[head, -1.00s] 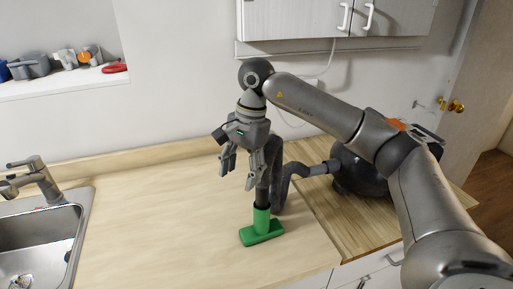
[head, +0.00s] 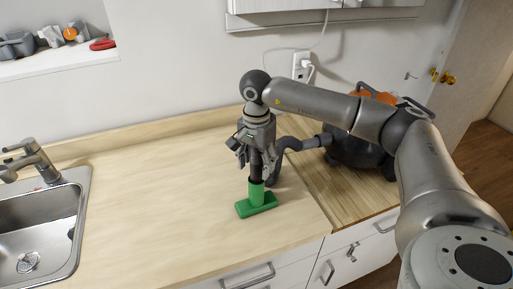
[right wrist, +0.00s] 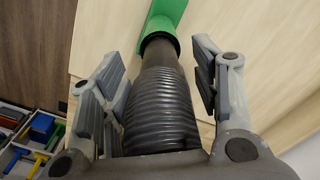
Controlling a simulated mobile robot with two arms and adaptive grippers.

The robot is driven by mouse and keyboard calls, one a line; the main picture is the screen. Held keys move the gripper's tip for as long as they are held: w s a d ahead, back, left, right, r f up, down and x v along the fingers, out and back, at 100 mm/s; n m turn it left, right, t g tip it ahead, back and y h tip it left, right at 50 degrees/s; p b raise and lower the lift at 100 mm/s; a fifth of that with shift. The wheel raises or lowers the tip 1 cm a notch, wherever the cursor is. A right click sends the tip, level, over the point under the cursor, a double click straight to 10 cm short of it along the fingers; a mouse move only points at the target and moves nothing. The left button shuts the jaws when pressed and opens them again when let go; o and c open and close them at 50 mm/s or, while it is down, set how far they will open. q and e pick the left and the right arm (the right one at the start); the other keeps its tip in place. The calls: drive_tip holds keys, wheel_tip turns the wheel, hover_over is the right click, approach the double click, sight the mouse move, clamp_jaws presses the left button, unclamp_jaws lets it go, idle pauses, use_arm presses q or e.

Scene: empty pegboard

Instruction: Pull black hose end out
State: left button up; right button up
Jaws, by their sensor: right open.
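The black hose end (head: 256,166) stands upright on the counter, its lower end in the green holder (head: 258,205). In the right wrist view the ribbed black hose (right wrist: 161,105) runs between the two fingers, with a smooth dark end section in the green socket (right wrist: 161,24). My right gripper (head: 257,162) is above the green holder with its fingers on either side of the hose. The right gripper (right wrist: 158,92) is open, with a gap beside the hose at the right finger. My left gripper is not in view.
The hose curves back to a dark vacuum body (head: 357,148) on the right part of the counter. A sink (head: 77,222) with a faucet is at left. The counter (head: 165,190) between sink and holder is clear. A wall cabinet hangs above.

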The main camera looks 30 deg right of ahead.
drive_tip(key=shift+f, duration=0.25)
drive_tip(key=c, duration=1.1)
drive_tip(key=shift+r+p, duration=1.9)
drive_tip(key=shift+r, duration=1.65)
drive_tip(key=shift+c, duration=0.2)
